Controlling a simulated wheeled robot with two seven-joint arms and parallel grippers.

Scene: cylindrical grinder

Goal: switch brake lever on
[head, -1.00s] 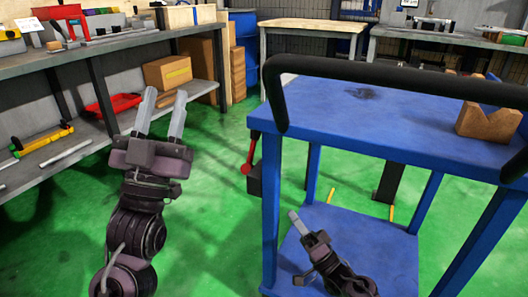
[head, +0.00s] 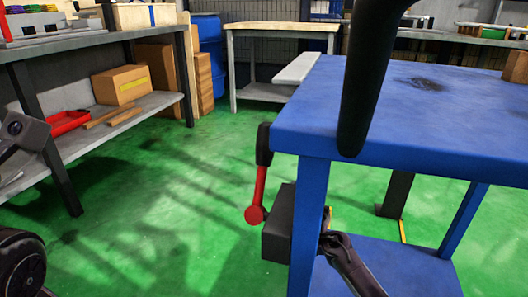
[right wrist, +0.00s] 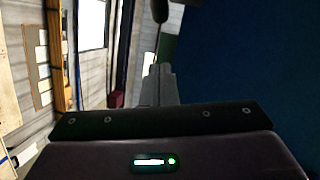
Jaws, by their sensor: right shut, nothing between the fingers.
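The brake lever (head: 258,185) is a red arm with a black grip at its top. It stands nearly upright, leaning slightly, beside a dark box (head: 279,228) at the blue cart's near left leg. My right gripper (head: 332,242) is low behind or against that leg, right of the lever; its fingertips are hidden there. In the right wrist view its fingers (right wrist: 158,85) are shut and empty. A black rounded end on a thin rod, seemingly the lever (right wrist: 160,12), shows beyond the tips. Contact is not visible. My left gripper's fingers are out of view.
The blue cart (head: 400,105) fills the right, with a black push handle (head: 364,80) across its corner. The green floor between is clear.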

